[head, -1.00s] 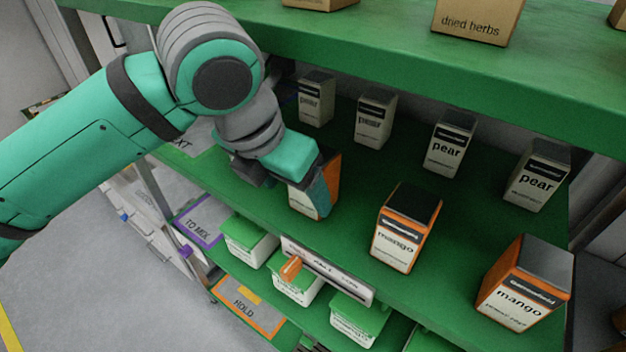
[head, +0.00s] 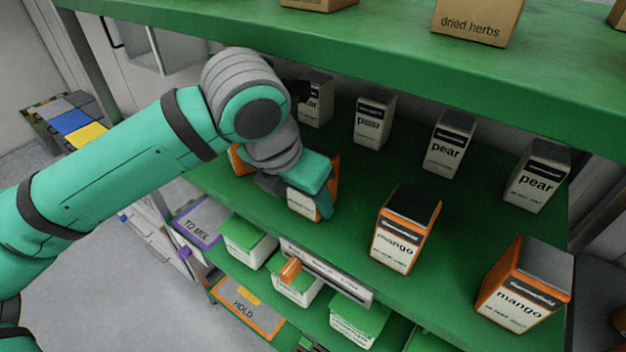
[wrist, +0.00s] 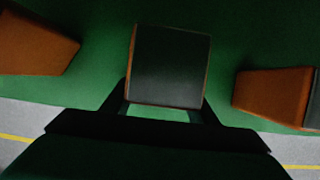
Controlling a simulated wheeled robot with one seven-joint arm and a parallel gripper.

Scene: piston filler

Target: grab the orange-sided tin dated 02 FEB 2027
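An orange-sided tin (head: 301,202) with a pale front label stands on the green shelf, partly hidden by my gripper (head: 313,193). In the wrist view its dark top (wrist: 170,65) lies between the two fingers of my gripper (wrist: 163,100), one close along each side. I cannot tell whether they press on it. Two more orange-sided tins marked mango stand to the right, a middle one (head: 405,230) and a far right one (head: 524,285). Another orange-sided tin (head: 238,158) shows behind my arm at the left. The dates are too small to read.
Several pear tins (head: 450,144) stand in a row behind. A green upper shelf (head: 370,55) with cardboard boxes (head: 477,20) hangs over them. Lidded tubs (head: 250,240) sit below. The wrist view shows neighbouring tins left (wrist: 35,45) and right (wrist: 275,95), with gaps between.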

